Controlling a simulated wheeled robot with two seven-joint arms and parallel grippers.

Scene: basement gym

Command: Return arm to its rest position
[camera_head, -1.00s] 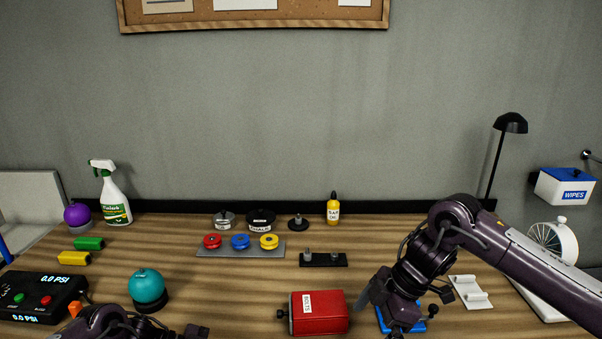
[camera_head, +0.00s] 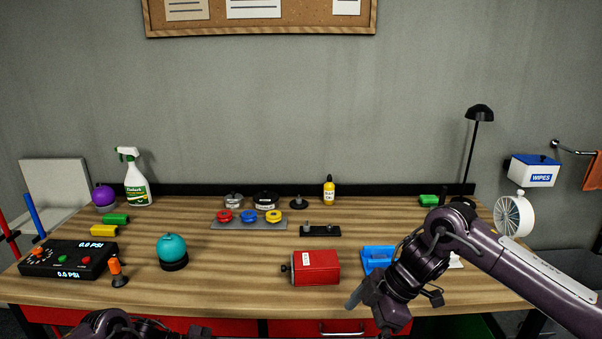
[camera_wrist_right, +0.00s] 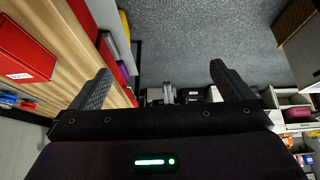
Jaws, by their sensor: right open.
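My right arm comes in from the right in the head view. Its gripper (camera_head: 366,308) hangs at the table's front edge, in front of the blue holder (camera_head: 377,258) and right of the red box (camera_head: 317,268). In the right wrist view the two fingers (camera_wrist_right: 160,72) stand wide apart with nothing between them, and the grey floor lies beyond. The red box (camera_wrist_right: 22,52) shows at the left there, apart from the fingers. My left arm shows only partly at the bottom left of the head view (camera_head: 130,324); its fingers cannot be made out.
The wooden table (camera_head: 225,290) holds a teal ball (camera_head: 171,248), a pressure console (camera_head: 68,259), an orange-topped piece (camera_head: 117,270), a rack of coloured discs (camera_head: 248,224) and a spray bottle (camera_head: 137,180). A black lamp (camera_head: 474,150) and a white wheel (camera_head: 513,216) stand right.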

